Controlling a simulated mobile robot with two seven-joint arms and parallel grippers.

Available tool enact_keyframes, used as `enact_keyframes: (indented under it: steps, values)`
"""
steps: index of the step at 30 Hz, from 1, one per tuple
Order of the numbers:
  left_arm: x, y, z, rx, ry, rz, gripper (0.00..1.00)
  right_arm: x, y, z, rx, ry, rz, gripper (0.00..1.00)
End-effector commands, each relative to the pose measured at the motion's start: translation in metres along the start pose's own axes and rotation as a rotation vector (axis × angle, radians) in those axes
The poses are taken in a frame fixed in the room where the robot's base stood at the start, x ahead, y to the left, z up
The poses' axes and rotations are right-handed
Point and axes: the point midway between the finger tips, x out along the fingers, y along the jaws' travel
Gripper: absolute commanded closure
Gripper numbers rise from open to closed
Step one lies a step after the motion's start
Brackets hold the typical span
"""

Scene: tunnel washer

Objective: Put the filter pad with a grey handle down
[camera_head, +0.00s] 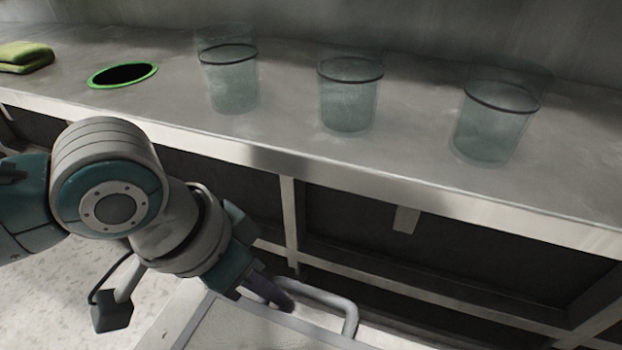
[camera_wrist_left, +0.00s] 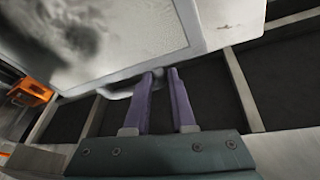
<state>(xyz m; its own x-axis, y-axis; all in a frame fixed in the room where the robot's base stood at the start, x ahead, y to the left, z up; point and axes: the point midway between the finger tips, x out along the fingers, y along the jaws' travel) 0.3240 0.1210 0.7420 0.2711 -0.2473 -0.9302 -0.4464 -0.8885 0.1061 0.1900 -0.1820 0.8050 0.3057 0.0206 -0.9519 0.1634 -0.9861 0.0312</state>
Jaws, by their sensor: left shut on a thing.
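The filter pad (camera_head: 245,331) is a pale flat panel with a lighter frame, at the bottom of the head view and cut off by its edge. Its grey handle (camera_head: 349,316) is a bent bar on the side toward the counter. My left gripper (camera_head: 283,303) is shut on this handle. In the left wrist view the pad (camera_wrist_left: 120,35) fills the upper left, with a dark blotch on its face. The purple fingers of my left gripper (camera_wrist_left: 161,76) reach its edge there and partly hide the handle. What lies under the pad is hidden. My right gripper is out of view.
A metal counter (camera_head: 290,130) runs behind, with three clear beakers (camera_head: 228,85), a green-rimmed hole (camera_head: 122,75) and folded green cloth (camera_head: 25,57). Below it is an open frame with dark gaps. An orange object (camera_wrist_left: 30,92) stands at left in the wrist view.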

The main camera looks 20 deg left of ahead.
Motion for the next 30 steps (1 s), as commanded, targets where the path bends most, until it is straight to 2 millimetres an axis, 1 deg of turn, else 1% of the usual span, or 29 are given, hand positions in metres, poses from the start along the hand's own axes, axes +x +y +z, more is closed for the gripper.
enact_keyframes:
  steps: [1,7,8,15,16,23,25,28,30]
  values:
    - [0.005,0.0,0.002,-0.001,0.001,0.001,1.0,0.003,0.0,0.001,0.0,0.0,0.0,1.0]
    - [0.005,-0.001,0.001,0.0,0.002,0.0,1.0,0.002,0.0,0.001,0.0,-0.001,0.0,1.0]
    - [0.005,-0.001,0.002,0.001,0.001,-0.001,0.76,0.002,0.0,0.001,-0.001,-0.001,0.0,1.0]
    - [0.005,-0.001,0.002,0.001,0.001,-0.001,0.49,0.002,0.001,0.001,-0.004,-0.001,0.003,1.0]
    - [0.005,-0.001,0.002,0.001,0.001,-0.001,0.47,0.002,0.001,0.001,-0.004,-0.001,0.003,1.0]
    - [0.004,-0.001,0.002,0.001,0.001,-0.001,0.47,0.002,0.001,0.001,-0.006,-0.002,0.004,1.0]
    - [0.0,-0.001,0.001,0.001,0.001,-0.001,0.47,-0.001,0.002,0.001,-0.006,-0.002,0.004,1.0]
    - [-0.013,-0.001,0.001,0.002,0.0,-0.001,0.47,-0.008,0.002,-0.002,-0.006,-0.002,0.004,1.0]
    - [-0.028,-0.001,0.0,0.003,0.001,-0.001,0.47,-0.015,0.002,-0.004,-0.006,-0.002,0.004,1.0]
